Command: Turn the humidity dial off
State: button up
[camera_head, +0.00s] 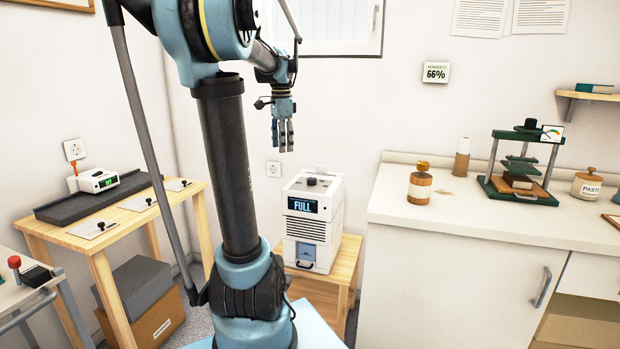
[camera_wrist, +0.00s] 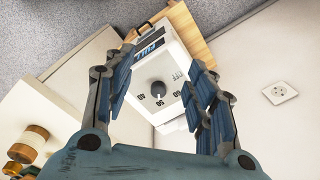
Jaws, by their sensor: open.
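A white dehumidifier (camera_head: 311,222) with a "FULL" display stands on a low wooden stand in the head view. On its top is a dark round humidity dial (camera_head: 312,181). In the wrist view, the dial (camera_wrist: 158,88) shows between my fingers, with number marks and "OFF" printed around it; which mark it points to is hard to tell. My gripper (camera_head: 283,137) is open and empty, above the dehumidifier and apart from it, fingers pointing down. It also shows in the wrist view (camera_wrist: 163,98), one finger on each side of the dial.
A wall display (camera_head: 436,72) reads 66%. A white counter (camera_head: 490,215) to the right holds a press (camera_head: 521,165), a brown bottle (camera_head: 420,188) and a paste jar (camera_head: 586,184). A wooden table (camera_head: 60,232) stands on the left. A wall socket (camera_head: 273,169) is behind the dehumidifier.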

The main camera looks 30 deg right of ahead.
aim_at(312, 178)
jog(key=w+d+r+m, duration=0.2)
jog(key=d+m, duration=0.3)
jog(key=d, duration=0.8)
jog(key=shift+m, duration=0.3)
jog(key=f, duration=1.7)
jog(key=shift+s, duration=0.2)
jog(key=shift+c, duration=0.3)
jog(key=c, duration=1)
